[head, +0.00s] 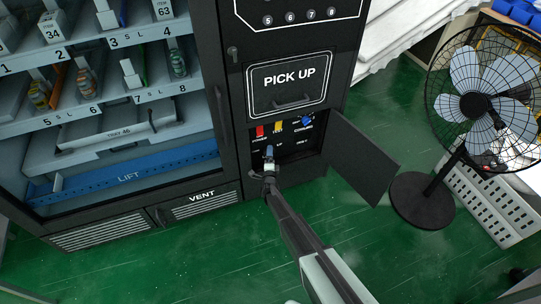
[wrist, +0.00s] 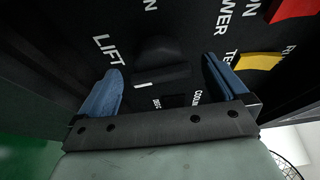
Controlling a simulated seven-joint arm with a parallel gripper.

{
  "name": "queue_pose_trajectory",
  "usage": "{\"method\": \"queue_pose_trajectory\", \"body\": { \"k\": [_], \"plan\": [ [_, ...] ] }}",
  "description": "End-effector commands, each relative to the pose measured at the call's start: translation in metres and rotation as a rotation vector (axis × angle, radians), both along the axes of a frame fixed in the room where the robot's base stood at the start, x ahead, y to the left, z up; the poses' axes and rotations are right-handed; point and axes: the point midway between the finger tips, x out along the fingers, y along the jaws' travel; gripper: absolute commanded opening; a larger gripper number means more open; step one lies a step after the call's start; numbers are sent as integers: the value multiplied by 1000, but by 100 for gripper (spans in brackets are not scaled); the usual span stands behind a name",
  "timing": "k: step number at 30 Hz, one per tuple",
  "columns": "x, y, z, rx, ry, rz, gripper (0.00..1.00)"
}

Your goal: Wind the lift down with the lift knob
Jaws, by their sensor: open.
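The lift (head: 135,175) is a blue bar marked LIFT, low in the vending machine's glass-fronted case. The lift knob (wrist: 158,50) is black with a white mark, on the dark control panel beside the LIFT label. In the wrist view my gripper (wrist: 162,68) is open, its blue fingers on either side of the knob with visible gaps; contact cannot be seen. In the head view my gripper (head: 269,153) is at the panel's lower left and hides the knob.
The panel door (head: 362,160) stands open to the right of my gripper. A red switch (head: 260,131), a yellow switch (head: 278,125) and a blue one (head: 306,121) sit above it. The PICK UP flap (head: 290,83) is shut. A fan (head: 424,200) stands at right.

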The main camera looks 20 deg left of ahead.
Motion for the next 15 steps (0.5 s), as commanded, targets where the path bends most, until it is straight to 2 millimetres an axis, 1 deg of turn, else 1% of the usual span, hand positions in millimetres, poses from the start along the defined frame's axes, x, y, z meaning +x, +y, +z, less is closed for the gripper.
{"method": "queue_pose_trajectory", "body": {
  "k": [1, 6, 15],
  "plan": [
    [6, 3, -1, 0, 0, 0, 100],
    [14, 6, 0, 0, 1, 0, 100],
    [15, 6, 0, 0, 1, 0, 100]
  ]
}}
